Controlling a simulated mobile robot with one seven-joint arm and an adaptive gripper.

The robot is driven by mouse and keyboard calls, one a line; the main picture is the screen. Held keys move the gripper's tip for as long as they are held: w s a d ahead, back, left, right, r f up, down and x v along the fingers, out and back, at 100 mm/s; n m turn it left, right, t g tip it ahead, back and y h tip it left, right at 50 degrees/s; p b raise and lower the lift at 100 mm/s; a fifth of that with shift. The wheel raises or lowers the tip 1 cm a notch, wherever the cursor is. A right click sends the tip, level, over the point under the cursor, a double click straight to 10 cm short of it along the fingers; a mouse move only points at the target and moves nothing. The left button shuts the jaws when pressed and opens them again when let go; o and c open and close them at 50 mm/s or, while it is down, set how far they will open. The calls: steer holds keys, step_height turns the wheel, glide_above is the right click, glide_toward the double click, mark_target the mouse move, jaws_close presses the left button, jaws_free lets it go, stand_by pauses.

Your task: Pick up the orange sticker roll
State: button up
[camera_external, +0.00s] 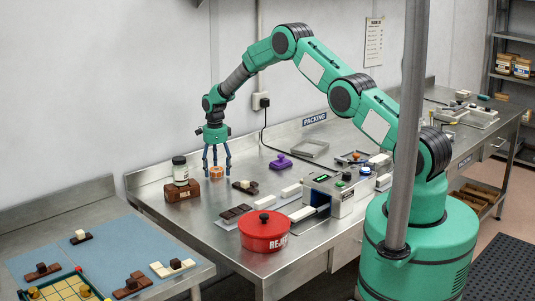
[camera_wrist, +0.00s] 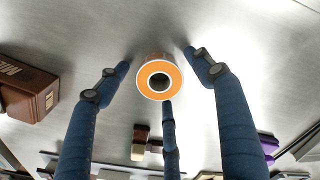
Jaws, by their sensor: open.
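The orange sticker roll (camera_external: 216,172) stands on the steel bench, right below my gripper. In the wrist view the orange sticker roll (camera_wrist: 159,68) shows its orange ring face, white rim and dark centre hole. My gripper (camera_external: 216,168) points down with its blue fingers spread. In the wrist view the fingers of my gripper (camera_wrist: 160,75) are open around the roll, on the left, right and near sides. Gaps show between the left and right fingertips and the roll. Whether the near finger touches it I cannot tell.
A purple object (camera_external: 281,161) lies to the right. Chocolate-like pieces (camera_external: 245,186), a red pot (camera_external: 265,231) and a small machine (camera_external: 332,191) are nearer the front. Bare steel surrounds the roll.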

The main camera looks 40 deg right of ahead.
stand_by(0.5)
steer(key=c, duration=1.2)
steer(key=shift+o, duration=0.2)
steer(key=shift+r, duration=0.15)
step_height(320, 180, up, 10)
